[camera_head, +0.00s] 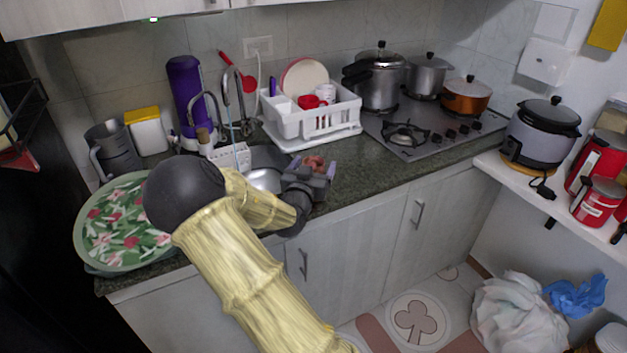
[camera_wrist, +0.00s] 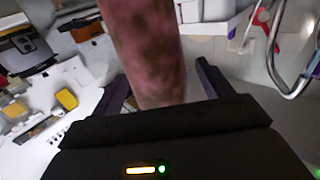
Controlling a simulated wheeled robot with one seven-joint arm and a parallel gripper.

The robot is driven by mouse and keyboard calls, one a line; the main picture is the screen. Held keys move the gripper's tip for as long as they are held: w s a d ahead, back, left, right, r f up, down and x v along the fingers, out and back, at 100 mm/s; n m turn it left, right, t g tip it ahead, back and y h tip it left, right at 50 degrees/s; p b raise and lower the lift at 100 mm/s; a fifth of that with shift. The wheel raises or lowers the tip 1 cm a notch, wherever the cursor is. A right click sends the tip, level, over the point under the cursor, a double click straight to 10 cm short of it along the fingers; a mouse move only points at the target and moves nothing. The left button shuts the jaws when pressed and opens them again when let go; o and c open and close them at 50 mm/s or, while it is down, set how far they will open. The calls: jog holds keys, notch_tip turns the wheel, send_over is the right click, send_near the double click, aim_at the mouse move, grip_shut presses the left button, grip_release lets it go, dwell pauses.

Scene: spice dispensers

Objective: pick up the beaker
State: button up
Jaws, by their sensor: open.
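A pinkish-brown mottled cylinder, which seems to be the beaker (camera_wrist: 148,50), stands between the fingers of my gripper (camera_wrist: 163,80) in the wrist view. Its upper part leaves the top of that picture. In the head view only a small pinkish part of it (camera_head: 315,163) shows above my gripper (camera_head: 309,173), by the counter's front edge right of the sink. My gripper is open, with a finger on each side of the cylinder. A gap shows on the right; contact on the left is hard to tell. The cylinder's base is hidden.
A white dish rack (camera_head: 318,122) stands behind my gripper. The faucet (camera_head: 238,105) and sink (camera_head: 265,180) are to its left. The stove (camera_head: 425,133) with pots is to the right. A floral tray (camera_head: 115,225) and grey jug (camera_head: 113,150) are at far left. Bare counter (camera_head: 365,158) lies right of my gripper.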

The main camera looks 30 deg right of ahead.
jog(key=shift+c, duration=0.5)
jog(key=c, duration=1)
notch_tip(320, 180, up, 10)
jog(key=shift+r+p, duration=0.1)
jog(key=shift+p, duration=0.25)
jog(key=shift+w+a, duration=0.1)
